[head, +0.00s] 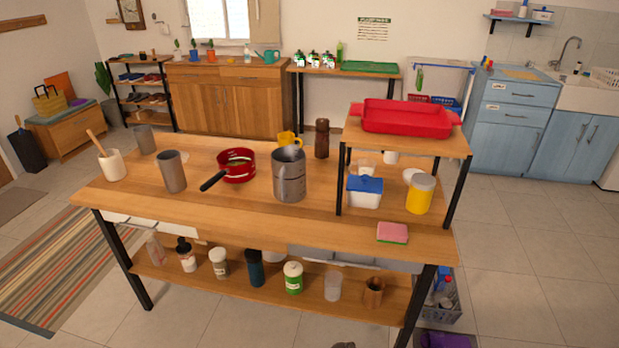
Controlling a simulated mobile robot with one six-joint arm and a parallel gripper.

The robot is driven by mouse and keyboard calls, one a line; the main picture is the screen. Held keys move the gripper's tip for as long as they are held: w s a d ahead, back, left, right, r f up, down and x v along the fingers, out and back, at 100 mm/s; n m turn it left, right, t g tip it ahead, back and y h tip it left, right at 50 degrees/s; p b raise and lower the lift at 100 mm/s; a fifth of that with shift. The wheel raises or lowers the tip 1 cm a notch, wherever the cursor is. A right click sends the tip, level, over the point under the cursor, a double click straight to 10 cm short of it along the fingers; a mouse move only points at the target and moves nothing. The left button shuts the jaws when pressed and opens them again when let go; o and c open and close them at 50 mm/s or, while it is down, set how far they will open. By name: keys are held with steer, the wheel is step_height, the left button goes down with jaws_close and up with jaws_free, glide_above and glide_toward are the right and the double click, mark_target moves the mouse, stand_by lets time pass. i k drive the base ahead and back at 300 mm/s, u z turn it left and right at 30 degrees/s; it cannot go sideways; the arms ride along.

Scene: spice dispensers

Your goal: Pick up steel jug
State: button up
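A large grey steel jug (289,178) stands upright near the middle of the wooden table (270,218), in the head view. It has a wide open top and bands around its body. A plain grey metal cylinder (172,173) stands upright to its left, and a smaller one (145,140) stands farther back. A red saucepan (237,170) sits just left of the jug, with its black handle pointing left. My gripper is not recognisable in this view; only a small dark shape shows at the bottom edge, and I cannot tell what it is.
A yellow cup (289,139) and a dark brown mill (321,139) stand behind the jug. A raised shelf (405,140) with a red tray (407,117) stands to its right. Several bottles and jars line the lower shelf. The table's front strip is mostly clear, except a sponge (392,232).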

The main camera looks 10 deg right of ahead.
mark_target(288, 178)
steer(key=u, duration=0.15)
steer(key=i, duration=0.95)
steer(key=z, duration=0.05)
